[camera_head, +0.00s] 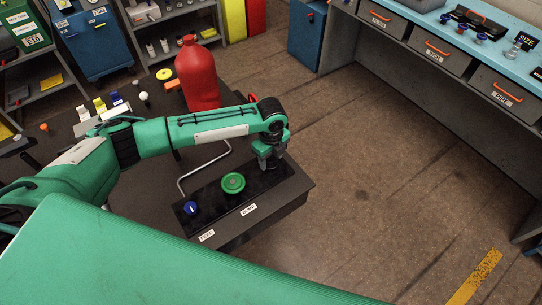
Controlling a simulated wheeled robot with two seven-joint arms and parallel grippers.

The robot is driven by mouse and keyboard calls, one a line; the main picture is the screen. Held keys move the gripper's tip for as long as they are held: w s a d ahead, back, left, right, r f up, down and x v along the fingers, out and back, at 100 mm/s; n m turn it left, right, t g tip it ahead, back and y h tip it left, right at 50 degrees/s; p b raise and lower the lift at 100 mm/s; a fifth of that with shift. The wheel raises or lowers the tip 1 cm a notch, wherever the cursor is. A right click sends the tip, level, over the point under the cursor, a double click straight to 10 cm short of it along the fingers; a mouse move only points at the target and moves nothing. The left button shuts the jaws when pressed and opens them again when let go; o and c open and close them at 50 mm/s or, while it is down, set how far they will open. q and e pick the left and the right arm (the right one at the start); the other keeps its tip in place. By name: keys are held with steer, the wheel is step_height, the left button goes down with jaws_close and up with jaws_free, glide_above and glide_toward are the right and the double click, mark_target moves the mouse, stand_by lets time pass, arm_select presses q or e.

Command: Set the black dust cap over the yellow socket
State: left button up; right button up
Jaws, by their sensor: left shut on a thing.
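My left gripper (269,163) points down over the far right end of a black panel block (290,197). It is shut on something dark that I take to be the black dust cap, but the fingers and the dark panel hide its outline. I cannot tell whether it touches the panel. The yellow socket does not show; the gripper may cover it. On the same panel are a green round fitting (233,183) in the middle and a blue round fitting (191,208) at the left. My right gripper is not in view.
A bent metal handle (204,168) rises behind the panel. A red bottle (197,78) stands behind my left arm, with a yellow disc (163,74) and small coloured parts around it on the dark table. Open floor lies to the right, before a blue-topped bench (425,17).

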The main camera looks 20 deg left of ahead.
mark_target(271, 157)
arm_select(q)
steer(key=shift+f, duration=0.15)
steer(key=o, duration=1.1)
step_height(271, 157, up, 14)
steer(key=b, duration=0.3)
steer(key=shift+f, duration=0.15)
